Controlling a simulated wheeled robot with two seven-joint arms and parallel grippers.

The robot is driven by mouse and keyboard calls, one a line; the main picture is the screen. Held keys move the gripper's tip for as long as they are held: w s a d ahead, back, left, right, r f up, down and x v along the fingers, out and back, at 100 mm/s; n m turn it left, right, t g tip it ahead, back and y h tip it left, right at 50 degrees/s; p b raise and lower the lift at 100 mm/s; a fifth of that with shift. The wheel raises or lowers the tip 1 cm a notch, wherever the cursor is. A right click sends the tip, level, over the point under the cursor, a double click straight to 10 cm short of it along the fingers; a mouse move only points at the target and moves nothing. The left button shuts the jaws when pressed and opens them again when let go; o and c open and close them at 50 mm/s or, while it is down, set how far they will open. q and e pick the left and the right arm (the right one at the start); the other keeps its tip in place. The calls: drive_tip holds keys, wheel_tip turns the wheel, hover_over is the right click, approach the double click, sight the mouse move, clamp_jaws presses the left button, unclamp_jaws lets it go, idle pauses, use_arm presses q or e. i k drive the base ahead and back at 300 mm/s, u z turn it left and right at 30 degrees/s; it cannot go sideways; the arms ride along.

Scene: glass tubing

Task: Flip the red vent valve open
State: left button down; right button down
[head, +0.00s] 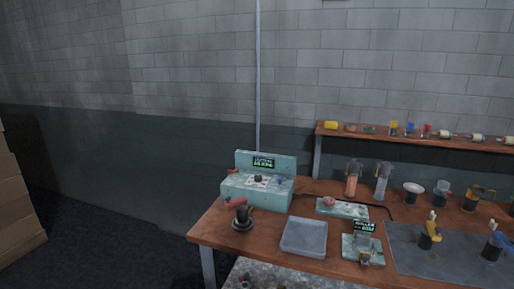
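A teal box-shaped unit (258,190) with an upright back panel and a small green-lit display stands at the left end of the wooden bench. A small red part (232,171), which looks like the red vent valve, sticks out at the unit's upper left. It is too small to tell how its lever is turned. A dark knob (258,178) and a small blue part (281,179) are on the unit's top. Neither of my grippers shows in the head view.
A black stand with a reddish handle (242,222) is in front of the unit. A grey tray (304,238), a second teal device (362,247) and a dark mat (440,252) lie to the right. Glass cylinders (353,180) and a loaded shelf (400,137) are behind.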

sight(236, 170)
drive_tip(key=u, duration=0.6)
drive_tip(key=k, duration=0.75)
drive_tip(key=u, duration=0.95)
drive_tip(key=k, duration=0.65)
drive_tip(key=u, duration=0.35)
drive_tip(key=i, duration=1.35)
drive_tip(key=z, duration=0.4)
drive_tip(key=i, duration=1.9)
drive_tip(key=z, duration=1.1)
drive_tip(key=i, duration=0.9)
drive_tip(key=z, duration=1.65)
drive_tip(key=i, duration=0.65)
drive_tip(key=z, duration=0.6)
